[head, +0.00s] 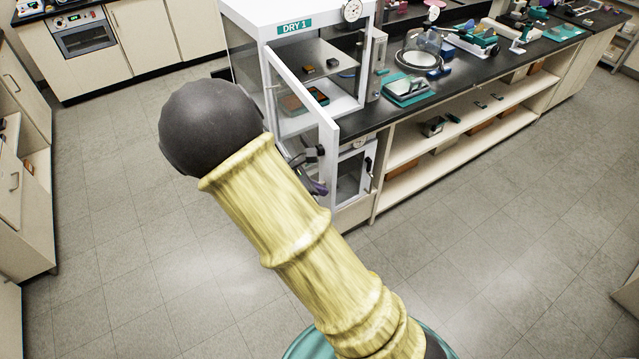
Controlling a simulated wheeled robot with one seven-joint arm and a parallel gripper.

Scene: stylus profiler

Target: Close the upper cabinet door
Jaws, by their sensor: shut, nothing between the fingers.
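The white dry cabinet (297,14) with the "DRY 1" label stands at the end of the black bench. Its upper door (330,150), a glass pane in a white frame, stands open, swung out toward me. Its hinge side is at the left and its free edge at the right. My gripper (318,186), dark with purplish fingers, is low by the door's free edge, partly hidden behind my yellow-sleeved arm. It looks shut and empty. I cannot tell whether it touches the door.
Inside the cabinet, small dark items sit on a shelf (325,57), with a tray (303,101) below. The lower cabinet door (349,176) looks shut. The bench (455,75) with instruments runs right. The grey floor (480,260) is clear.

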